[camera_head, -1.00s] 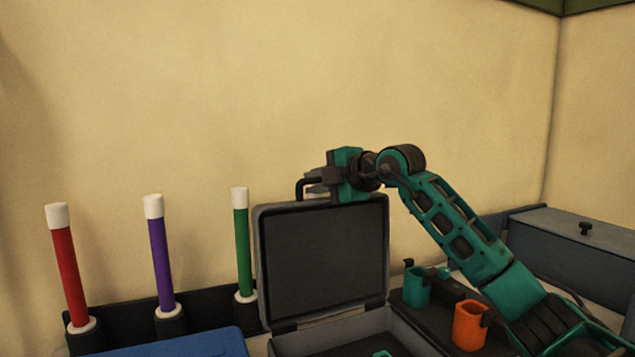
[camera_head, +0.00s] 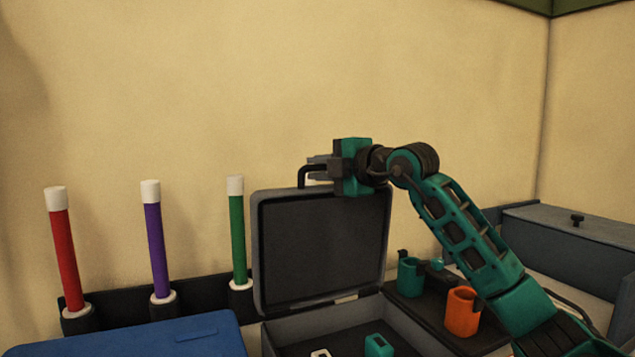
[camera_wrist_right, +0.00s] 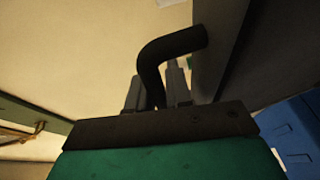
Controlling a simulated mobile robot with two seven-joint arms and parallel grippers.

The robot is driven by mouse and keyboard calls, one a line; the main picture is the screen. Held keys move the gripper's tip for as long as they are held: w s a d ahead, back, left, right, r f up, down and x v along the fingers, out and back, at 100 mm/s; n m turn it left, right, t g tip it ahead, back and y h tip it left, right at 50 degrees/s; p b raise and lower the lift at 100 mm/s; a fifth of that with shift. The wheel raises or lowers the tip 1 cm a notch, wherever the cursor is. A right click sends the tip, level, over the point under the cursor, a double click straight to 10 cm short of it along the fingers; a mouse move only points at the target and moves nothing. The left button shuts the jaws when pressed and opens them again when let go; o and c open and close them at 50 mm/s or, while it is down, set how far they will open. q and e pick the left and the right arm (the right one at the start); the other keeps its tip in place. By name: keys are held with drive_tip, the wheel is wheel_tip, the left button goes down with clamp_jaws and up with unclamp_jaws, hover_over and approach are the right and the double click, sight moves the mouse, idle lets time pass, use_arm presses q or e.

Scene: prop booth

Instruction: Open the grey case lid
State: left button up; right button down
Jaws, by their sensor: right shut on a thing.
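The grey case (camera_head: 412,335) stands at the bottom centre of the head view. Its lid (camera_head: 322,247) is raised about upright, with the dark inner face towards me. A black bent handle (camera_head: 302,178) sticks up from the lid's top edge. My right gripper (camera_head: 318,168) is at that edge, shut on the handle. In the right wrist view the handle (camera_wrist_right: 165,57) passes between the fingers (camera_wrist_right: 158,90), and the lid (camera_wrist_right: 222,45) is beside them. A white piece (camera_head: 321,353) and a teal piece (camera_head: 378,345) lie in the case. My left gripper is not in view.
Red (camera_head: 65,250), purple (camera_head: 156,245) and green (camera_head: 238,235) white-capped sticks stand left of the case. A blue case (camera_head: 185,340) lies in front of them. Teal (camera_head: 410,277) and orange (camera_head: 461,311) cups stand to the right. A grey box (camera_head: 565,240) is at far right.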

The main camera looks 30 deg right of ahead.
drive_tip(key=shift+s, duration=0.1)
drive_tip(key=c, duration=1.4)
unclamp_jaws()
drive_tip(key=b+v, duration=0.1)
drive_tip(key=v, duration=1.1)
drive_tip(key=shift+s+d, duration=0.15)
drive_tip(key=shift+s, duration=0.2)
drive_tip(key=shift+f, duration=0.1)
